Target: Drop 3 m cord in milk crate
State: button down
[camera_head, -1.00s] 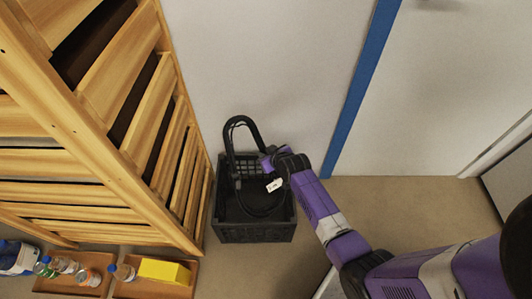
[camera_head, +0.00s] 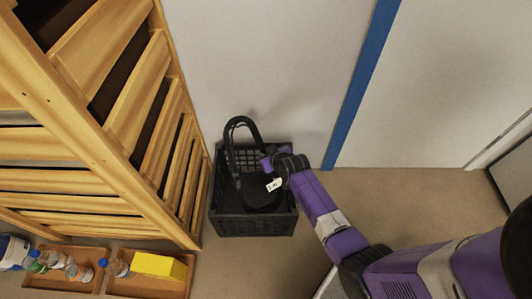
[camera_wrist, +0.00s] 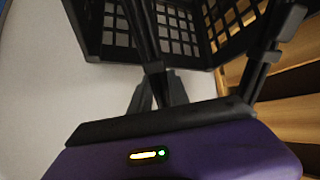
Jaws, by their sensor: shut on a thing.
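The 3 m cord (camera_head: 243,124) is a black looped cable with a white tag (camera_head: 274,184) in the head view. Its upper loop stands above the back rim of the milk crate and its lower part hangs down inside the crate's outline. The milk crate (camera_head: 252,226) is black with grid walls and stands on the floor. My gripper (camera_head: 268,163) is over the crate's right side, shut on the cord. In the wrist view the dark cord (camera_wrist: 143,40) runs up from my gripper, and the crate's grid wall (camera_wrist: 182,32) is behind it. Whether the cord touches the crate floor cannot be told.
A wooden slatted shelf (camera_head: 120,130) stands close to the crate's left. Trays with bottles and a yellow box (camera_head: 158,266) are at the lower left. A white wall with a blue stripe (camera_head: 359,84) is behind. Bare floor (camera_head: 258,268) lies in front of the crate.

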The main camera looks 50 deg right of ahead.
notch_tip(320, 180, down, 14)
jog(key=b, duration=1.1)
dwell(0.5)
jog(key=c, duration=1.3)
grip_release()
jog(key=shift+o, duration=0.7)
jog(key=shift+s+r+g+p, duration=0.1)
jog(key=shift+r+g+p, duration=0.35)
jog(key=shift+p, duration=0.55)
